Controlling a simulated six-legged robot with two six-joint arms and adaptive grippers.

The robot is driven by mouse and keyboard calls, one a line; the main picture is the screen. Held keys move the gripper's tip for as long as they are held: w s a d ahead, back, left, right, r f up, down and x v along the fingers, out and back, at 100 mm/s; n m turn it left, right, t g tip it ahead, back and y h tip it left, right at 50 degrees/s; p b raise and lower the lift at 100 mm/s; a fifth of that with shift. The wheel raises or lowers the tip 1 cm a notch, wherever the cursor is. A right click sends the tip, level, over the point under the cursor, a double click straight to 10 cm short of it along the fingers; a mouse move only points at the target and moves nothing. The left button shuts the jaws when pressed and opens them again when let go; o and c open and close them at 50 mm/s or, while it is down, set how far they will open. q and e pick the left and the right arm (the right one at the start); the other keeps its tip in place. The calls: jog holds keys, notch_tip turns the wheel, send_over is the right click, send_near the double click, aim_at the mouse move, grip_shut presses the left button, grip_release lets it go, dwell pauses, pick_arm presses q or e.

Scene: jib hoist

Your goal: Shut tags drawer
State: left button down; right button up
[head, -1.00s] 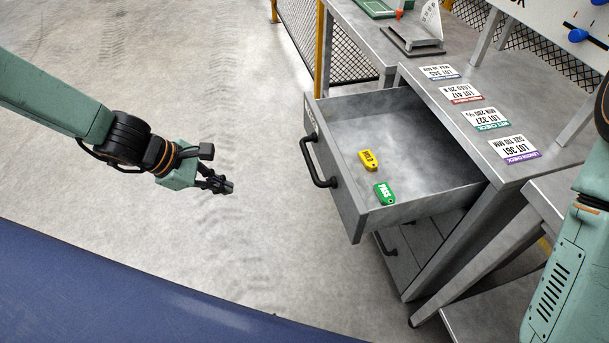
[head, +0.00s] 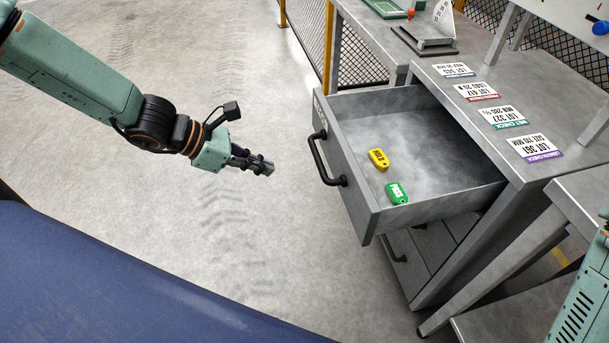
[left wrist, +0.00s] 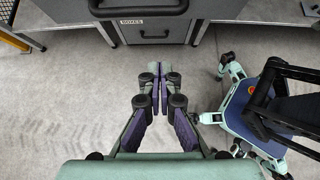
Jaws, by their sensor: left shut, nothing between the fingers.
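The tags drawer (head: 349,191) stands pulled out of the grey bench in the head view, with a black bar handle (head: 322,163) on its front. My right gripper is out of view.
Several lot cards, such as the purple-edged one (head: 535,149), lie on the bench top (head: 470,110). A second grey table (head: 585,195) stands at the right. A mesh fence (head: 355,65) is behind. The floor left of the drawer is clear.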

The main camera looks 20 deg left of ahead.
pick_arm(q)
jog(key=w+d+f+b, duration=0.3)
jog(key=w+d+b, duration=0.1)
jog(key=d+b, duration=0.2)
jog(key=shift+w+d+f, duration=0.25)
jog(key=shift+w+d, duration=0.15)
jog(key=shift+d, duration=0.4)
